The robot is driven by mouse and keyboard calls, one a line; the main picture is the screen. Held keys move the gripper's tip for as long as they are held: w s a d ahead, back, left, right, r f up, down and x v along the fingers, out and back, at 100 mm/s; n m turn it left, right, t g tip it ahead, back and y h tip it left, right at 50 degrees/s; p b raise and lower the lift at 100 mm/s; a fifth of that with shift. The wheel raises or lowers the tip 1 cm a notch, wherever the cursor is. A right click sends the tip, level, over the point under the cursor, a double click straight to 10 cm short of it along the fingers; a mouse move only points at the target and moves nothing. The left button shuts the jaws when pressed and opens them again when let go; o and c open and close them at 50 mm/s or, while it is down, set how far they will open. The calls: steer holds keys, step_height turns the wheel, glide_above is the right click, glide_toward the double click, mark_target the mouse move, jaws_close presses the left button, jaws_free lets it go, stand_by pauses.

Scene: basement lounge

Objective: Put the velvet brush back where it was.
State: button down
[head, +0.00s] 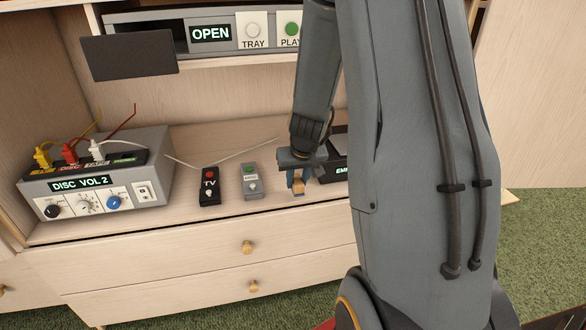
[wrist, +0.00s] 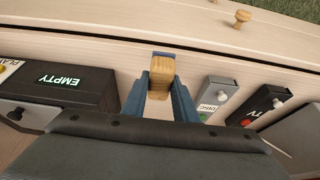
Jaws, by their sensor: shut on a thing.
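The velvet brush (head: 298,187) has a pale wooden body. In the wrist view the brush (wrist: 161,76) shows a thin dark blue edge at its far end. My gripper (head: 297,179) is shut on it, with one blue-grey finger on each side of the wood in the wrist view (wrist: 160,88). The brush is near the front edge of the cabinet shelf (head: 225,208), right of the grey remote. I cannot tell whether it touches the shelf. Its underside is hidden.
A grey remote (head: 251,182) and a black TV remote (head: 209,186) lie left of my gripper. A dark box reading EMPTY (head: 336,171) is close on the right, partly behind my arm. A grey DISC VOL 2 unit (head: 150,160) with plugged cables stands left. Drawers (head: 200,258) are below.

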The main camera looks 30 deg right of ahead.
steer(key=w+p, duration=0.1)
steer(key=w, duration=0.1)
steer(key=w+d+p, duration=0.1)
steer(key=w, duration=0.1)
steer(key=w+p, duration=0.2)
steer(key=shift+d+r, duration=0.1)
steer(key=shift+d, duration=0.25)
steer(key=shift+w+d+f, duration=0.15)
steer(key=shift+w, duration=0.25)
steer(key=shift+w+d+f, duration=0.1)
steer(key=shift+w, duration=0.3)
steer(key=shift+f+b, duration=0.6)
steer(key=shift+f, duration=1)
steer(key=shift+f+b, duration=0.2)
steer(key=shift+b, duration=0.1)
steer(key=c, duration=1.4)
jaws_free()
steer(key=shift+r, duration=0.15)
